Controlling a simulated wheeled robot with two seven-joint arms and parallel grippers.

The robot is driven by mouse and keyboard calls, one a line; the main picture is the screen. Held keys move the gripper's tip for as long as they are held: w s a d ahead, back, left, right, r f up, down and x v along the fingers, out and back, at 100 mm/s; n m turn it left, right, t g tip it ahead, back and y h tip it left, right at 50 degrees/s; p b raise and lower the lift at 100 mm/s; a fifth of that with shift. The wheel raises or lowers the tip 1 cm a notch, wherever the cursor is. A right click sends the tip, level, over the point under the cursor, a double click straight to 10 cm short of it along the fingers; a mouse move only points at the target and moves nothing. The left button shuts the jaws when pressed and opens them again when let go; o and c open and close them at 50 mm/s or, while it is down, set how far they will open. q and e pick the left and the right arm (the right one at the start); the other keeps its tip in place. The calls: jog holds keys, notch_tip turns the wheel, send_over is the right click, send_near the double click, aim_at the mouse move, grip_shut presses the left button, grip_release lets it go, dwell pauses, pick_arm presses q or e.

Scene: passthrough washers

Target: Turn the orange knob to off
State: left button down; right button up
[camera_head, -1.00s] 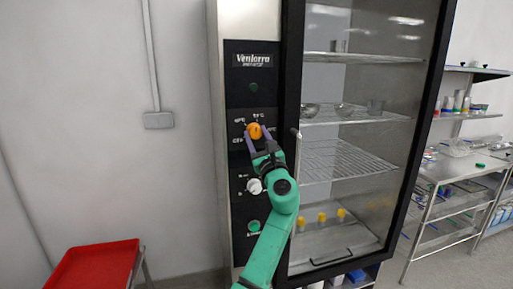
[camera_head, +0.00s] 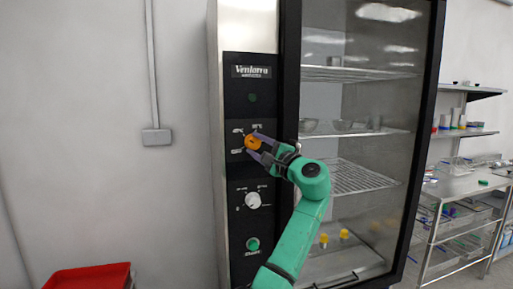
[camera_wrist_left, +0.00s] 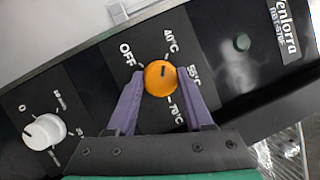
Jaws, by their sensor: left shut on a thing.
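The orange knob (camera_head: 253,142) sits on the black control panel (camera_head: 251,95) of the tall cabinet. In the left wrist view the knob (camera_wrist_left: 159,78) has a dark mark pointing up, roughly toward the 40°C label and to the right of OFF. My left gripper (camera_head: 256,146) is shut on the knob, coming in from its lower right. In the left wrist view its purple fingers (camera_wrist_left: 159,84) lie on either side of the knob. My right gripper is not in view.
A white knob (camera_head: 253,201) and a green button (camera_head: 253,244) are below the orange knob. The cabinet's glass door (camera_head: 365,110) is right of the panel. A red tray (camera_head: 88,277) stands at lower left, and a metal shelf cart (camera_head: 465,190) at right.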

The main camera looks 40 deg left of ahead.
pick_arm(q)
jog(key=n, duration=0.2)
jog(key=n+h+p, duration=0.1)
jog(key=n, duration=0.1)
jog(key=shift+r+g, duration=0.25)
jog(key=shift+g, duration=0.15)
jog(key=n+h+p, duration=0.1)
jog(key=n, duration=0.2)
jog(key=shift+h, duration=0.3)
jog(key=n+h+p, duration=0.1)
jog(key=n+h, duration=0.1)
jog(key=n, duration=0.2)
jog(key=shift+r+n, duration=0.1)
jog(key=shift+n, duration=0.3)
jog(key=shift+c, duration=1.8)
grip_release()
jog(key=shift+o, duration=0.4)
jog(key=shift+w, duration=0.1)
